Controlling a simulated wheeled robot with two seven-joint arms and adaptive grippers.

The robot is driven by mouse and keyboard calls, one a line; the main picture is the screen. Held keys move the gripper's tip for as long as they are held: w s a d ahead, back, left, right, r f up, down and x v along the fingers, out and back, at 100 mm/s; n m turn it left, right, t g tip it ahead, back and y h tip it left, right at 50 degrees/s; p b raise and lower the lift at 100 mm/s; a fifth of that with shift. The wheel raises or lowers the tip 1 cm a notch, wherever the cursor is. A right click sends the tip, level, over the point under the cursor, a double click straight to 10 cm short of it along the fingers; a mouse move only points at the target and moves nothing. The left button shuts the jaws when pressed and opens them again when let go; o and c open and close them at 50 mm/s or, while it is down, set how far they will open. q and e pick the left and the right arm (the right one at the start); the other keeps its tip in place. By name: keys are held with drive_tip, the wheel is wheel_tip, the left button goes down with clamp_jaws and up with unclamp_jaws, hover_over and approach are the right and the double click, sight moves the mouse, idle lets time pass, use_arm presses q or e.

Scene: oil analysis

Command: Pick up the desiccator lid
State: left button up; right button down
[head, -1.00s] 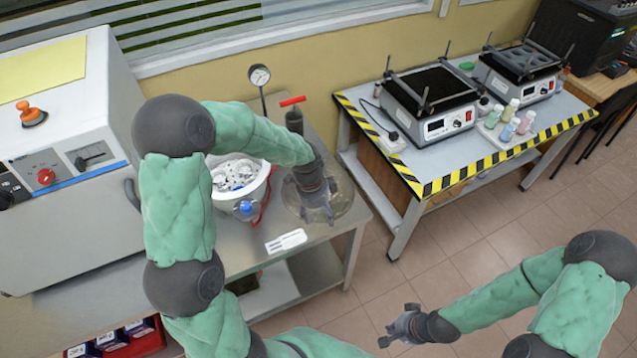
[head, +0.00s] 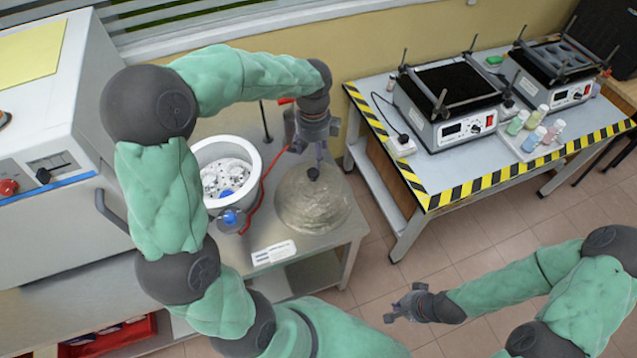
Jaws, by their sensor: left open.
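The desiccator lid (head: 312,208) is a see-through, brownish dome with a small dark knob on top. It rests on the metal table, right of an open white round vessel (head: 256,168), which looks like the desiccator base. My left gripper (head: 318,160) points down at the knob, its fingers open. It is at or just above the knob; I cannot tell whether they touch. The lid's dome is mostly unhidden. My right gripper (head: 402,305) is empty, with its fingers apart, over the floor in front of the tables.
A white label card (head: 274,252) lies near the metal table's front edge. A blue-capped fitting with a red tube sits by the vessel. A large white oven (head: 70,140) stands at left. A separate striped-edge table (head: 400,172) at right holds two shakers and small bottles.

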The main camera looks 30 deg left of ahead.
sight(313, 172)
use_arm(q)
drive_tip(key=f, duration=0.4)
drive_tip(key=shift+s+b, duration=0.2)
drive_tip(key=shift+b, duration=0.2)
drive_tip(key=shift+w+f, duration=0.1)
drive_tip(key=shift+f, duration=0.4)
drive_tip(key=shift+s+a+f+b, duration=0.15)
drive_tip(key=shift+f+b, duration=0.75)
drive_tip(key=shift+f, duration=1.75)
drive_tip(key=shift+r, duration=0.1)
drive_tip(key=shift+c, duration=0.3)
clamp_jaws()
